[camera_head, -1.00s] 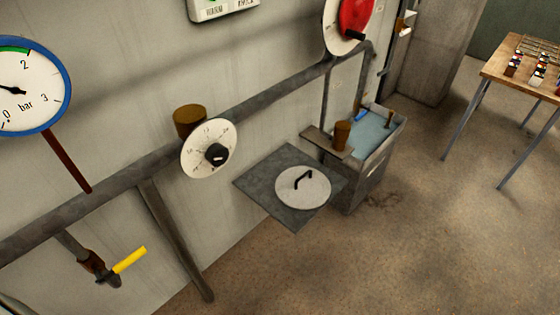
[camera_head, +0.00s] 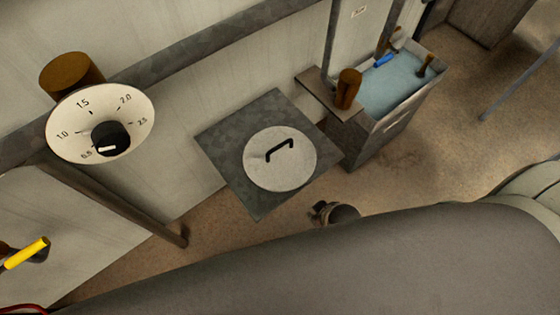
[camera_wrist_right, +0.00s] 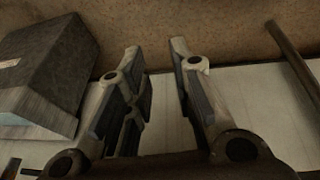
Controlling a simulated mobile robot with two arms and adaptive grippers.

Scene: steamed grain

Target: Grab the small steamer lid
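The small steamer lid (camera_head: 270,168) is a pale grey disc with a black bar handle (camera_head: 280,150). It lies flat on a square grey metal plate (camera_head: 225,140) by the wall. My right arm fills the lower part of the head view. What looks like part of my right gripper (camera_head: 333,213) shows just beyond the arm, below and right of the lid and apart from it. In the right wrist view my right gripper (camera_wrist_right: 157,55) is open, with nothing between its fingers. The lid does not show there. My left gripper is not in view.
A water-filled basin (camera_head: 425,85) with a wooden shelf and brown cylinder (camera_head: 348,88) stands right of the plate. A dial (camera_head: 100,122), a pipe (camera_head: 190,45) and a yellow-handled valve (camera_head: 25,253) are on the left. A grey box-like body (camera_wrist_right: 50,75) fills the wrist view's left.

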